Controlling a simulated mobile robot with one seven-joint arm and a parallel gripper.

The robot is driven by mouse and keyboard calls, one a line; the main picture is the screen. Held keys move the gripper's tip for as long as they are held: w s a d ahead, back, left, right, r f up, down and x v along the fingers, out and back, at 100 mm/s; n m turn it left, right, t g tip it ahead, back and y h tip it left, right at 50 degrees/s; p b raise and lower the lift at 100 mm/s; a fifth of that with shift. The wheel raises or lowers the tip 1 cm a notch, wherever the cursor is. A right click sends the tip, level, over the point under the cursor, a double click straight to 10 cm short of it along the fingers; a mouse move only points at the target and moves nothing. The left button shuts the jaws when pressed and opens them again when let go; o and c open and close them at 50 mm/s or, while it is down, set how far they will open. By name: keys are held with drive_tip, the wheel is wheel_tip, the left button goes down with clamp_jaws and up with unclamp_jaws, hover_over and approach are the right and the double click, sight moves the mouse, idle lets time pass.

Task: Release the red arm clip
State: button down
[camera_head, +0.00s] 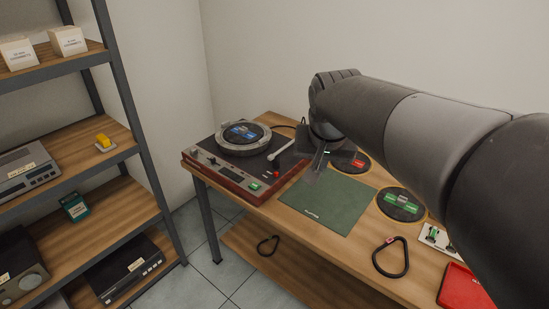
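The turntable (215,178) stands on the wooden table's left end. A small red piece, which looks like the arm clip (277,173), is at its right front, below the end of the pale tonearm (284,150). Whether it is fastened around the tonearm is too small to tell. My gripper (316,167) points down just right of the turntable, over the back edge of the green mat. It is apart from the red clip in this view. Its fingers are small and dark, so their opening is unclear.
The green mat (328,203) lies bare in the table's middle. A shelf rack (140,140) stands left, with a floor gap between.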

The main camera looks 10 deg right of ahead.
drive_tip(key=w+m, duration=0.1)
drive_tip(key=w, duration=0.8)
drive_tip(key=m+g+h, duration=0.2)
drive_tip(key=m, duration=0.3)
hover_over(281, 173)
wheel_tip(281, 173, down, 18)
drive_tip(key=shift+s+a+f, duration=0.1)
drive_tip(key=shift+a+f, duration=0.05)
drive_tip(key=shift+a, duration=0.1)
drive_tip(key=x, duration=0.9)
drive_tip(key=shift+d+f, duration=0.15)
drive_tip(key=shift+f, duration=0.1)
drive_tip(key=shift+a+f, duration=0.25)
drive_tip(key=shift+s+a, duration=1.15)
drive_tip(key=shift+s, duration=0.15)
